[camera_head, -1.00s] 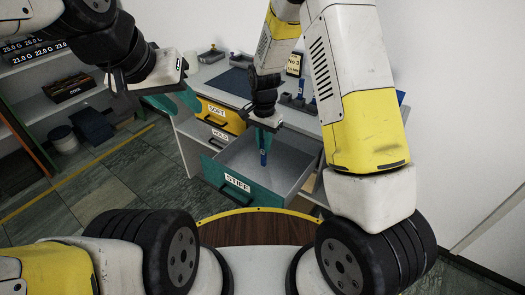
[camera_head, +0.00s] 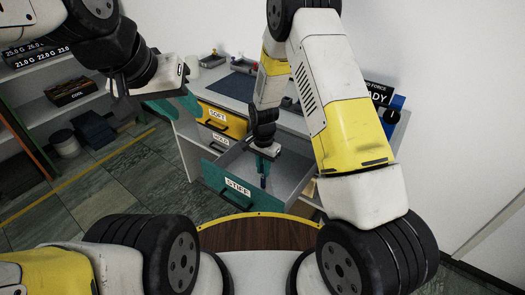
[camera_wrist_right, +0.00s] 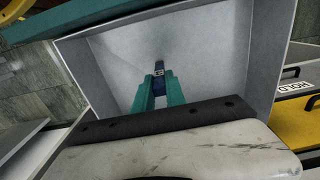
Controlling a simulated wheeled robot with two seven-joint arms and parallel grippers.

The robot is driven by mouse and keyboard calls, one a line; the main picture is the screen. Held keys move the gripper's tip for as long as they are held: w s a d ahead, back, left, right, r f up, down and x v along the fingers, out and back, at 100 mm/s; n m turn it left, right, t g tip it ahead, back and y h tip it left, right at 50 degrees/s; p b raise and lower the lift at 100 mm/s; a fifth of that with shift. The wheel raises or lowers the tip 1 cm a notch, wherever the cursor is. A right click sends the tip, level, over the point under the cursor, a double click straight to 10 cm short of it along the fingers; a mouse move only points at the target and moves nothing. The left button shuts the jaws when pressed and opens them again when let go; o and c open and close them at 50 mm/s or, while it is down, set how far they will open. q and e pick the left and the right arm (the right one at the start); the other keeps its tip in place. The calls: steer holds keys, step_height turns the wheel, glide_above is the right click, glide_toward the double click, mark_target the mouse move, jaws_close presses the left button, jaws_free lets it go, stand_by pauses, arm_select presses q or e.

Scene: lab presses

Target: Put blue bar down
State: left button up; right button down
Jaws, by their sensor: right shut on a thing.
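My right gripper (camera_head: 265,166) is shut on the blue bar (camera_head: 263,182), which hangs upright below the fingers. The bar and teal fingertips are inside the open STIFF drawer (camera_head: 237,187). In the right wrist view, the bar (camera_wrist_right: 159,69) shows between the fingertips (camera_wrist_right: 158,88), with a small light label on it, over the drawer's grey floor. I cannot tell whether its lower end touches the floor. My left gripper (camera_head: 176,104) is in front of the cabinet at the left, away from the bar; its finger gap is unclear.
The yellow SOFT drawer (camera_head: 219,117) and the HOLD drawer (camera_head: 220,139) are left of the STIFF drawer. A dark mat (camera_head: 233,87) and small trays are on the worktop. Drawer walls surround the right gripper closely. Shelves (camera_head: 66,92) stand at the far left.

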steer(key=c, duration=1.4)
jaws_free()
steer(key=shift+f, duration=0.1)
steer(key=s+d+r+n+t+y, duration=0.1)
steer(key=d+r, duration=0.1)
steer(key=r, duration=0.9)
steer(key=s+d+r, duration=0.1)
steer(key=r, duration=1)
steer(key=s+d+r+n+t, duration=0.1)
steer(key=s+d+r+n, duration=0.1)
steer(key=s+r, duration=0.3)
steer(key=s+d+r+n+t, duration=0.2)
steer(key=s+d+r, duration=0.2)
steer(key=s+r, duration=0.2)
steer(key=s+d+r+n+t+y, duration=0.1)
steer(key=s+d+r+n+t, duration=0.1)
steer(key=s+r, duration=0.4)
steer(key=shift+s+d+r+n, duration=0.15)
steer(key=shift+s+d, duration=0.25)
steer(key=shift+s, duration=0.4)
steer(key=shift+s+d+r+n, duration=0.1)
steer(key=shift+s+d+n, duration=0.2)
steer(key=shift+s, duration=0.45)
